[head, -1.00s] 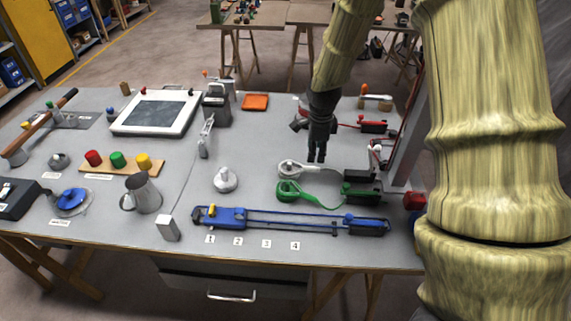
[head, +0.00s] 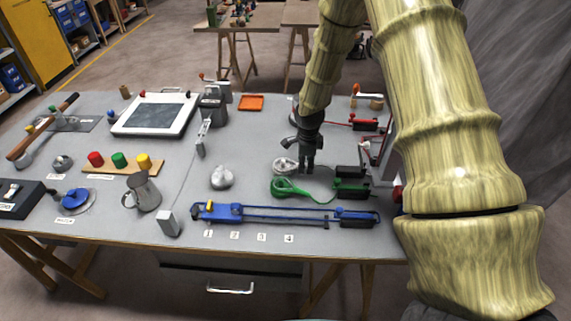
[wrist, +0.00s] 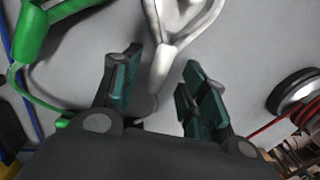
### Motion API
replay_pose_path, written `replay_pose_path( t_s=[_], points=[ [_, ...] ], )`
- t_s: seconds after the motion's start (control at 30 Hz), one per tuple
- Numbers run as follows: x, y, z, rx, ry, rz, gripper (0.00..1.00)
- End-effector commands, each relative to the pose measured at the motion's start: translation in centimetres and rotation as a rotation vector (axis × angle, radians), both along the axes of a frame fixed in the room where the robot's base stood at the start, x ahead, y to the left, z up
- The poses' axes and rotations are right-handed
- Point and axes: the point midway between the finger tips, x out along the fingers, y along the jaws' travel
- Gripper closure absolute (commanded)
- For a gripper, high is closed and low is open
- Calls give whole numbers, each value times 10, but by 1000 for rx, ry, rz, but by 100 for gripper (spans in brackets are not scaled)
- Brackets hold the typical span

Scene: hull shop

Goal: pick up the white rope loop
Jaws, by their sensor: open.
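The white rope loop (head: 284,165) lies on the grey bench, just behind the green loop. In the wrist view the white loop (wrist: 172,48) runs up from between the fingers, its two strands joining at a thick neck. My gripper (head: 308,172) points down over the bench at the right side of the white loop. In the wrist view my gripper (wrist: 158,88) is open, with the dark green finger pads on either side of the loop's neck. The pads look apart from it. The loop's tail is partly hidden by my gripper.
The green loop (head: 290,186) lies close in front and shows at the left in the wrist view (wrist: 35,30). A blue rail (head: 280,214) runs along the front. A white knob (head: 221,178) stands to the left. Black blocks (head: 352,174) and a red cord (head: 338,121) are to the right.

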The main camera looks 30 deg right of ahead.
Motion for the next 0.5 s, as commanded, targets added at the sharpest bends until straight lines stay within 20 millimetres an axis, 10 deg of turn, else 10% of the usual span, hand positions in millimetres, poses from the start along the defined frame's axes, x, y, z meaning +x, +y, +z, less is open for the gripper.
replay_pose_path(
  t_s=[0.37, 0.5],
  points=[
    [0, 0, -4, 0, -1, 0, 59],
    [0, 0, -4, 0, -1, 0, 84]
  ],
)
